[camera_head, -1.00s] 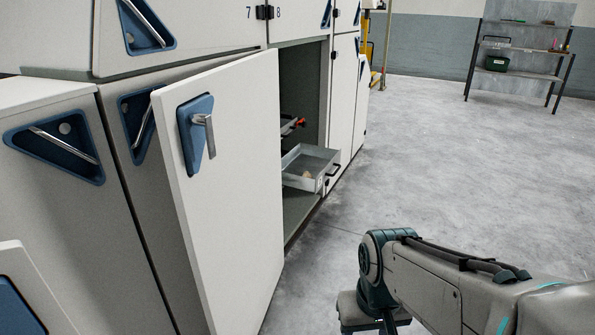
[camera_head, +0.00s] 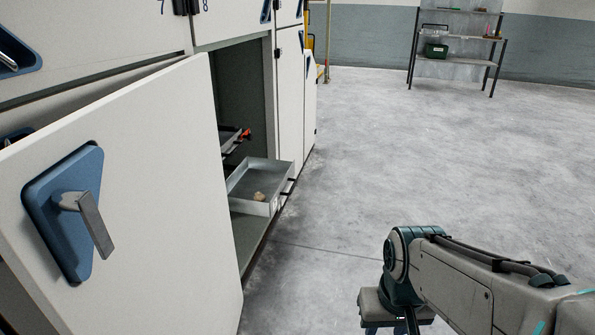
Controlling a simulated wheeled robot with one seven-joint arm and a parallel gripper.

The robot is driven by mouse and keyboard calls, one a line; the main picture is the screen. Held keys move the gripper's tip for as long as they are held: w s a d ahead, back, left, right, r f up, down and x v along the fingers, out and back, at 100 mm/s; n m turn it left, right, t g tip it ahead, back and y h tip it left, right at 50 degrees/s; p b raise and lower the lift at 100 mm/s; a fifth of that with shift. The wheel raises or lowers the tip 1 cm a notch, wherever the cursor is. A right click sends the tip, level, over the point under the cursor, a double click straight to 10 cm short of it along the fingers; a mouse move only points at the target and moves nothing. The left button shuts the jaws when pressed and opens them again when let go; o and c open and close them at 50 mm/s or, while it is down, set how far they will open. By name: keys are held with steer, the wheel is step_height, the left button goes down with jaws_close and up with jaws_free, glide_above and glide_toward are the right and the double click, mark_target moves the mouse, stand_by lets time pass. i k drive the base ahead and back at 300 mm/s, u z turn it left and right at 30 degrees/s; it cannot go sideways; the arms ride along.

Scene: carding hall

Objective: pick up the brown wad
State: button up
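A small brownish-tan wad (camera_head: 259,196) lies in a grey metal drawer (camera_head: 262,170) that sticks out of the open cabinet. The drawer is low, behind the open white door, and its front faces right. My arm reaches in at the lower right of the head view, bent downward. My gripper (camera_head: 396,328) is at the bottom edge, well to the right of the drawer and nearer to me. Its fingers are mostly cut off by the frame, so I cannot see whether it is open or shut.
The open white door (camera_head: 130,190) with a blue handle plate (camera_head: 62,205) fills the left side. Inside the cabinet, another tray with a red part (camera_head: 246,134) sits above the drawer. A shelf rack (camera_head: 455,53) stands far back. The concrete floor (camera_head: 390,150) to the right is clear.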

mark_target(258, 196)
steer(key=z, duration=0.2)
steer(key=i, duration=1.55)
steer(key=u, duration=0.9)
steer(key=i, duration=0.95)
steer(key=u, duration=0.65)
